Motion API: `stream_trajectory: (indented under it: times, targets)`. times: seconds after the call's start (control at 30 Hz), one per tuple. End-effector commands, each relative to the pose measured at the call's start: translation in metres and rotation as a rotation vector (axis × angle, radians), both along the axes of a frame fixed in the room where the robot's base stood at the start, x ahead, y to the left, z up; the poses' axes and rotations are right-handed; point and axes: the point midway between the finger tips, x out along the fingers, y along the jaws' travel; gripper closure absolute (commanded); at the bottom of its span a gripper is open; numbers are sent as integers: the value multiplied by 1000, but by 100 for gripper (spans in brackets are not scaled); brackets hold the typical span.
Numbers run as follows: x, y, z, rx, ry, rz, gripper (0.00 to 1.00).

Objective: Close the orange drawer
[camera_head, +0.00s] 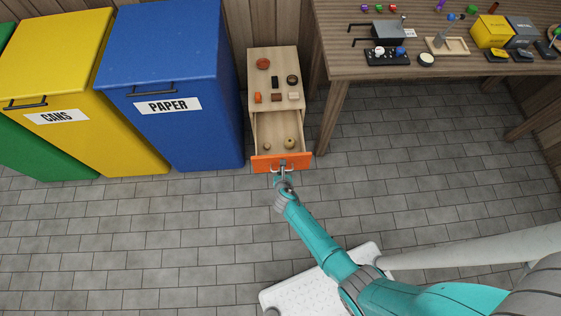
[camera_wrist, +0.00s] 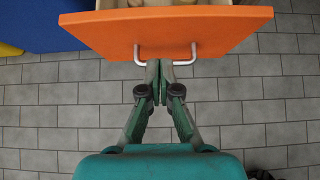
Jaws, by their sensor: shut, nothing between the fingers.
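The orange drawer (camera_head: 265,162) is pulled out of a small light-wood cabinet (camera_head: 284,68), between the blue bin and the workbench. Two small round objects lie inside the drawer. In the wrist view the orange drawer front (camera_wrist: 225,30) fills the top, with a grey metal bar handle (camera_wrist: 188,58) on it. My gripper (camera_head: 283,166) is at the middle of the drawer front. In the wrist view its fingertips (camera_wrist: 158,68) are together, near the middle of the handle. I cannot tell whether they touch the handle or the front.
A blue PAPER bin (camera_head: 170,60) stands close left of the drawer, with a yellow CANS bin (camera_head: 60,55) beyond it. A workbench (camera_head: 440,66) with several small items is on the right, its leg near the drawer. Several small items lie on the cabinet top. The tiled floor (camera_head: 130,240) in front is clear.

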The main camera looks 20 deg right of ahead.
Motion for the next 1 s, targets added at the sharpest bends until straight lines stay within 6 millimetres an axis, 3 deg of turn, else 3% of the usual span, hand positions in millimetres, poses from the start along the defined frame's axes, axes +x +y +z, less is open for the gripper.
stream_trajectory:
  times: [0.13, 0.43, 1.0]
  targets:
    - [14, -5, -12, 0, 1, -1, 100]
    - [46, -15, -12, 1, 0, -1, 100]
    - [50, -16, -12, 1, 0, -1, 100]
